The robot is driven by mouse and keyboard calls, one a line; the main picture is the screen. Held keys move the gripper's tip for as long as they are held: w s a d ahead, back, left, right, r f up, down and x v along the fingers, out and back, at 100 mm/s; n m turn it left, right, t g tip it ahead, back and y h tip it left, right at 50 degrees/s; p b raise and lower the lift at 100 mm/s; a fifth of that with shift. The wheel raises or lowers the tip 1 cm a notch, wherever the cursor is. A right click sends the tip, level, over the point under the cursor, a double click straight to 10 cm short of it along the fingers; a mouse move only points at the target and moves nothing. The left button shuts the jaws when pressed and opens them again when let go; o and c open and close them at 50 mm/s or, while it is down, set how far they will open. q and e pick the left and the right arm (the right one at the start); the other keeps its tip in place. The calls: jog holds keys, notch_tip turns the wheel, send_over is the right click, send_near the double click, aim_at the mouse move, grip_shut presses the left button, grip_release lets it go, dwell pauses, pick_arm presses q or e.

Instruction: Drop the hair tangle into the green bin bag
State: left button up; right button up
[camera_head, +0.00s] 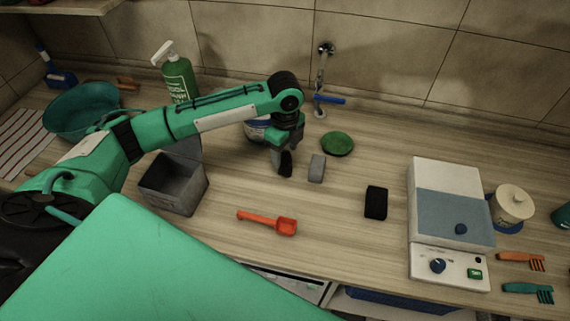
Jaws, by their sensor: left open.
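My left gripper (283,160) is over the middle of the worktop, pointing down. It is open, with a dark finger at its lower end, and I see nothing held in it. I cannot clearly make out a hair tangle; it may be hidden by my arm or too small to tell. No green bin bag can be made out for certain. A teal basin (72,112) stands at the far left, partly behind my arm. A round dark green item (338,144) lies right of the gripper. My right gripper is not in view.
A small grey block (317,168) stands just right of the gripper. Also on the worktop are an open grey box (157,199), a red scoop (268,223), a black block (375,203), a white-and-blue device (447,187), a soap bottle (177,78), a tap (322,80) and brushes (528,293).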

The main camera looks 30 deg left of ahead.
aim_at(285, 164)
pick_arm(q)
jog(key=shift+f, duration=0.6)
jog(key=shift+f+p, duration=0.35)
jog(key=shift+p, duration=0.05)
notch_tip(285, 164, down, 4)
jog(key=shift+s+r+p, duration=0.1)
jog(key=shift+r+p, duration=0.1)
jog(key=shift+p, duration=0.55)
jog(key=shift+f, duration=0.45)
jog(key=c, duration=1)
jog(key=shift+c, duration=0.3)
jog(key=shift+r, duration=0.2)
jog(key=shift+c, duration=0.3)
